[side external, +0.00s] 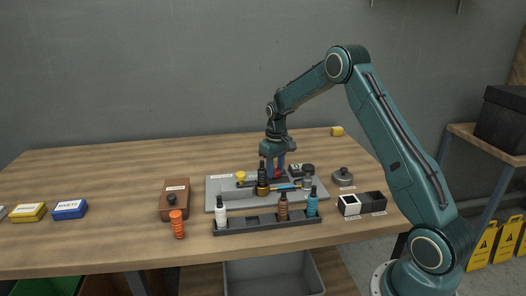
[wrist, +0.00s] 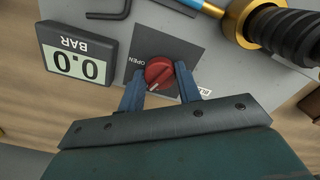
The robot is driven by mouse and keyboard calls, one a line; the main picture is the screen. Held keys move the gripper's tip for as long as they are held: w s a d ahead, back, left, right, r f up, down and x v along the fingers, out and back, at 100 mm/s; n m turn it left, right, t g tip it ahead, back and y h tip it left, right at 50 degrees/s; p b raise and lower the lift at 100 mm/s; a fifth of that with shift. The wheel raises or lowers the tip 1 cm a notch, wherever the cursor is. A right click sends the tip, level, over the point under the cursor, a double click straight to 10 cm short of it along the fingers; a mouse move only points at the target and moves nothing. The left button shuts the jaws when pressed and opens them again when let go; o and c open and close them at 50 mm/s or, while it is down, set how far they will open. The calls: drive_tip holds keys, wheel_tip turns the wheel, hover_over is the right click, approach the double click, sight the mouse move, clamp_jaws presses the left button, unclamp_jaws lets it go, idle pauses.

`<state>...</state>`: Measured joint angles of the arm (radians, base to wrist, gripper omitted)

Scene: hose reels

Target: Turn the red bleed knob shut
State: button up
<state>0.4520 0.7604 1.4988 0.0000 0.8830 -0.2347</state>
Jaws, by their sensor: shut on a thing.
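The red bleed knob (wrist: 159,71) sits on a dark square plate (wrist: 172,50) in the wrist view. My gripper (wrist: 160,80) has its two blue fingers on either side of the knob and is shut on it. The word OPEN is printed on the plate beside the knob. The knob's white pointer line slants toward the lower left of that view. Another white label (wrist: 207,92) is partly hidden by a finger. In the side view my gripper (side external: 275,165) points down at the panel, and a bit of red shows between its fingers.
A gauge (wrist: 76,62) reading 0.0 BAR stands beside the knob plate. A black and brass fitting (wrist: 275,25) with a blue hose lies on the other side. In front of the grey panel (side external: 216,187), a dark rack (side external: 268,225) holds several bottles.

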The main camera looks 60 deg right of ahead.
sight(275, 169)
drive_tip(key=n, duration=0.4)
drive_tip(key=shift+n, duration=0.4)
drive_tip(key=o, duration=1)
drive_tip(key=shift+r, duration=0.15)
wheel_tip(275, 169, up, 14)
drive_tip(key=shift+f, duration=0.2)
idle(0.4)
